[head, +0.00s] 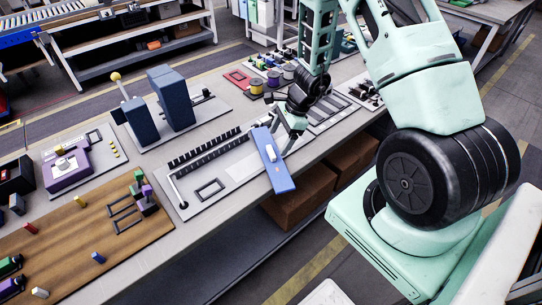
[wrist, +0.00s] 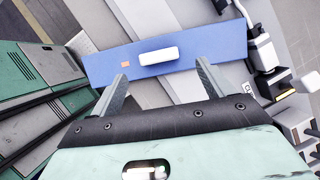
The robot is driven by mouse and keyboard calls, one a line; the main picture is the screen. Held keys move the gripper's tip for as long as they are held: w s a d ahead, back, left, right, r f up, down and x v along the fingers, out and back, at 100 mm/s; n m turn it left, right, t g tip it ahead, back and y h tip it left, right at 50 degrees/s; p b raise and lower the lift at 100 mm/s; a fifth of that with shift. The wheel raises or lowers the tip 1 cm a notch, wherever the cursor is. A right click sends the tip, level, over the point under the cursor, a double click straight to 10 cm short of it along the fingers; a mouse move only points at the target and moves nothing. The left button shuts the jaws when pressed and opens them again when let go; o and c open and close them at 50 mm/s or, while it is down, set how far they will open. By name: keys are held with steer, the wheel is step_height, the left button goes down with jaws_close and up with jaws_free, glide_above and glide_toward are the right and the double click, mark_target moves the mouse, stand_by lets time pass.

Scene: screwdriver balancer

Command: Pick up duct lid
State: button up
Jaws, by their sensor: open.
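A long flat blue piece with a white raised grip, which looks like the duct lid (head: 279,177), lies across the front edge of the bench in the head view, its near end past the edge. In the wrist view the blue lid (wrist: 215,45) runs left to right just ahead of the fingers, with the white grip (wrist: 158,55) near its middle. My gripper (head: 287,138) is close to the lid at its right side. In the wrist view my gripper (wrist: 162,72) is open and empty, its two fingertips on either side of the white grip. Whether they touch the lid is unclear.
A black slotted duct (head: 205,150) lies on a grey board left of the lid. Two dark blue blocks (head: 170,97) stand behind it. A wooden board (head: 75,240) with small coloured parts is at the left. Spools (head: 273,78) and a red tray (head: 237,79) sit behind my gripper.

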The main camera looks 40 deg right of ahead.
mark_target(271, 151)
steer(key=p+x, duration=0.1)
steer(key=x, duration=0.4)
steer(key=shift+a+r, duration=0.1)
steer(key=shift+a, duration=0.1)
steer(key=shift+c, duration=0.3)
steer(key=c, duration=1.1)
steer(key=shift+r, duration=0.1)
